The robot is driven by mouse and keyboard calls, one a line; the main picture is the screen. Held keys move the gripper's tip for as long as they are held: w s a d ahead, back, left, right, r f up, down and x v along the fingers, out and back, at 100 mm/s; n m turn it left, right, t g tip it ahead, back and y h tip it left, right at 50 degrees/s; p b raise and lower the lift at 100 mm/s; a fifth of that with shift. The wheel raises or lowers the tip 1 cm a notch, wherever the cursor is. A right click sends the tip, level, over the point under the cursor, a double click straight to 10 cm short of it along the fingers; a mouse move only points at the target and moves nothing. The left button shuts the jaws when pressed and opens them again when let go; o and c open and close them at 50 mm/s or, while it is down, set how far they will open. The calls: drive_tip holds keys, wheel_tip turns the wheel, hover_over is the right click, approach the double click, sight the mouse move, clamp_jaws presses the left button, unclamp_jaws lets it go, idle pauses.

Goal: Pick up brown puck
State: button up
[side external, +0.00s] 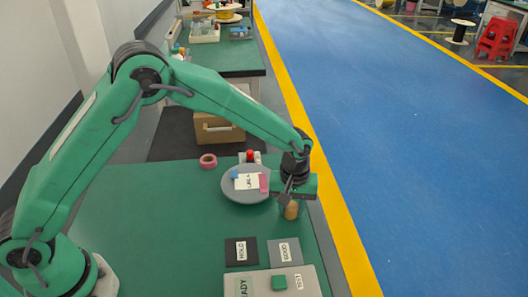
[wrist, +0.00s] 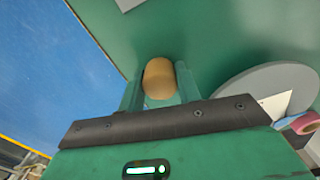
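The brown puck (side external: 291,211) is at the right part of the green table, under my gripper (side external: 291,196), beside the table's right edge. In the wrist view the puck (wrist: 158,78) sits between the two green fingers of my gripper (wrist: 159,88), one on its left and one on its right. The fingers come very close to its sides. I cannot tell whether they press on it or whether the puck rests on the table.
A grey round plate (side external: 232,190) with a white card and coloured pieces lies left of my gripper. In front are the HOLD square (side external: 233,257), the GOOD square (side external: 285,259) and a pale panel (side external: 258,291) with a green block (side external: 279,282).

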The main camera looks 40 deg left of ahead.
drive_tip(key=shift+r, duration=0.1)
drive_tip(key=shift+r, duration=0.85)
wheel_tip(320, 180, up, 2)
drive_tip(key=shift+r, duration=0.25)
drive_tip(key=s+d+r, duration=0.6)
drive_tip(key=s, duration=0.3)
drive_tip(key=shift+s+d+r, duration=0.3)
drive_tip(key=shift+d, duration=0.05)
drive_tip(key=o, duration=0.5)
drive_tip(key=shift+c, duration=0.2)
drive_tip(key=c, duration=0.4)
drive_tip(key=shift+o, duration=0.2)
approach(292, 205)
drive_tip(key=s+a, duration=0.2)
drive_tip(key=a, duration=0.1)
drive_tip(key=w+a, duration=0.1)
drive_tip(key=a, duration=0.1)
drive_tip(key=w+a, duration=0.1)
drive_tip(key=a, duration=0.2)
drive_tip(key=w+a, duration=0.2)
drive_tip(key=a, duration=0.1)
drive_tip(key=shift+a, duration=0.1)
